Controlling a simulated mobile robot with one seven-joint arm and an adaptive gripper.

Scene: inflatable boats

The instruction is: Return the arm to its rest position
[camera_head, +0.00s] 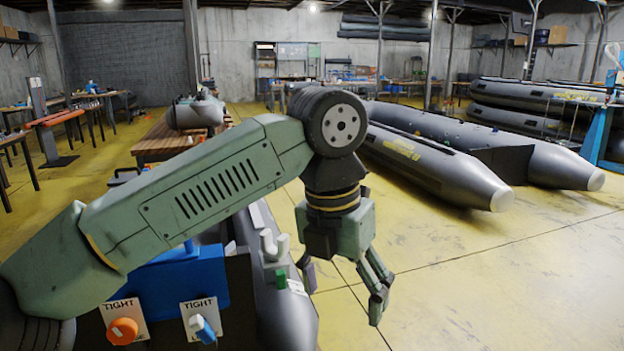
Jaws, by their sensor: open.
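My green-grey arm (215,190) reaches from the lower left across the middle of the head view. It bends at a round dark joint, and its end hangs downward. My gripper (342,288) points down with its two fingers spread apart. It is open, with nothing between the fingers. It hangs to the right of a dark grey inflatable tube (285,312). Whether it touches the tube cannot be told, but the finger on the right stands in front of bare yellow floor.
A blue box (175,287) and two panels marked TIGHT, one with an orange knob (123,331) and one with a blue handle (204,328), stand below my arm. A large grey boat (440,165) lies behind. A wooden table (165,140) stands back left. Yellow floor (500,280) is clear at right.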

